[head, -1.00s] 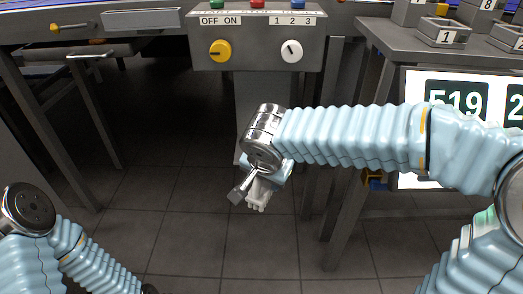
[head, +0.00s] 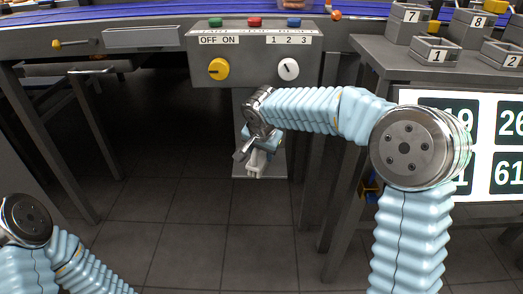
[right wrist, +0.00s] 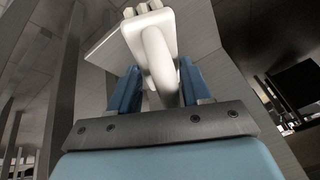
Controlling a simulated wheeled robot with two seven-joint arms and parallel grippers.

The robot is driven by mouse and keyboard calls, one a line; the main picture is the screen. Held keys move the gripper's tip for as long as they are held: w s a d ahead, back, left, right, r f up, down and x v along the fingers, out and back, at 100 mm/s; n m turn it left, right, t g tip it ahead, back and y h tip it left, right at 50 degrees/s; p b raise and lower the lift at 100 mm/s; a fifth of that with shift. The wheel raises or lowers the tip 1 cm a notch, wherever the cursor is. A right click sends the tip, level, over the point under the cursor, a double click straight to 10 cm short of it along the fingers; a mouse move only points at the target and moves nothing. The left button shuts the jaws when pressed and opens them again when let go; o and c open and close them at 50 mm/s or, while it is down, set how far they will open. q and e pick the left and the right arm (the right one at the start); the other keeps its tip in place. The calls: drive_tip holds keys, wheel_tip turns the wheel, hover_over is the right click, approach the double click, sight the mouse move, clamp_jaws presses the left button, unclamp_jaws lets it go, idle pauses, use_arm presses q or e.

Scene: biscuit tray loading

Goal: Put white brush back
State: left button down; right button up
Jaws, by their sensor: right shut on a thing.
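My right gripper (head: 252,150) is in the middle of the head view, below the control box, in front of the grey panel. It is shut on the white brush (head: 257,163), whose pale end points down. In the right wrist view the brush (right wrist: 158,50) stands between the two blue fingers (right wrist: 160,88), with its handle in the jaws and its wider head with pale tufts away from the palm. My left arm shows at the lower left of the head view, but its gripper is out of view.
The grey panel (head: 280,160) hangs below the control box (head: 300,45), which has a yellow knob (head: 218,69) and a white knob (head: 288,69). A table with numbered bins (head: 435,51) and a number board (head: 507,125) stand at the right. The floor is clear.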

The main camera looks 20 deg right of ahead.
drive_tip(key=shift+f, duration=0.1)
drive_tip(key=o, duration=1.2)
drive_tip(key=shift+o, duration=0.2)
drive_tip(key=shift+r, duration=0.3)
drive_tip(key=p+v, duration=0.1)
drive_tip(key=v, duration=1)
drive_tip(key=shift+s+r+p, duration=0.25)
drive_tip(key=shift+p, duration=0.05)
